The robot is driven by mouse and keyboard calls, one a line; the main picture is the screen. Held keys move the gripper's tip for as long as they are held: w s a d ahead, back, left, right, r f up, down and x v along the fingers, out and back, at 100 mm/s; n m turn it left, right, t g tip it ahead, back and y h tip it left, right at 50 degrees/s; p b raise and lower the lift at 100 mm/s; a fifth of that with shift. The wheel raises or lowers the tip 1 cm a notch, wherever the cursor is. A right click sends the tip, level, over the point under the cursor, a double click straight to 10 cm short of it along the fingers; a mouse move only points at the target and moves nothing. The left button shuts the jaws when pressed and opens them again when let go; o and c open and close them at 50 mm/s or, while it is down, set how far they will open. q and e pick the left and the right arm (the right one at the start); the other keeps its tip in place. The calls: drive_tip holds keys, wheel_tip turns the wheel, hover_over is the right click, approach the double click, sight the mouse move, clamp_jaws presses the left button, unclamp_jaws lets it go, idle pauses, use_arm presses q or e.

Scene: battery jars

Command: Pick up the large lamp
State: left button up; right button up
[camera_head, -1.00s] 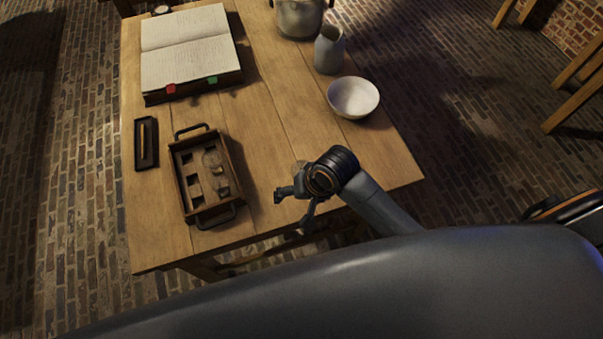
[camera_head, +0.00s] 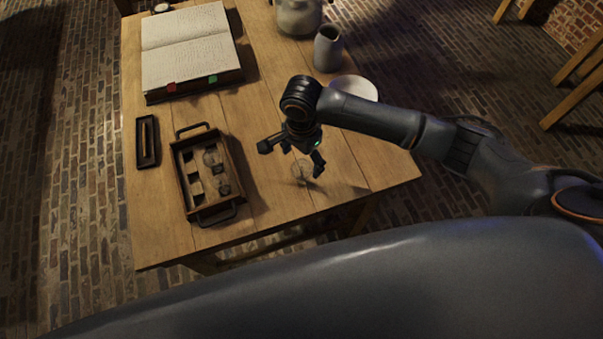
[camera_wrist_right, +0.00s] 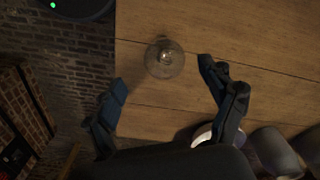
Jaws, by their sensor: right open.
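A clear round glass lamp (camera_head: 303,171) stands on the table near its front right edge. It also shows in the right wrist view (camera_wrist_right: 165,60). My right gripper (camera_head: 292,158) is open and above the lamp. In the wrist view its fingertips (camera_wrist_right: 162,77) are spread to either side, with the lamp just beyond them and apart from both. Another glass piece (camera_head: 212,158) sits in the wooden tray (camera_head: 186,186); I cannot tell from here which is larger. My left gripper is not in view.
The tray with handles stands left of my right gripper. A small dark tray (camera_head: 147,142), an open book (camera_head: 188,48), a grey vase (camera_head: 328,48), a metal pot (camera_head: 298,16) and a partly hidden white bowl (camera_head: 354,87) share the table (camera_head: 265,105). The front edge is close.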

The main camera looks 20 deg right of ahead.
sight(302, 171)
drive_tip(key=f, duration=0.5)
drive_tip(key=f+p, duration=0.1)
drive_tip(key=f, duration=0.1)
drive_tip(key=shift+w+d+f, duration=0.1)
drive_tip(key=shift+w+f, duration=0.2)
drive_tip(key=shift+w, duration=0.05)
drive_tip(key=shift+c, duration=0.2)
drive_tip(key=c, duration=1.3)
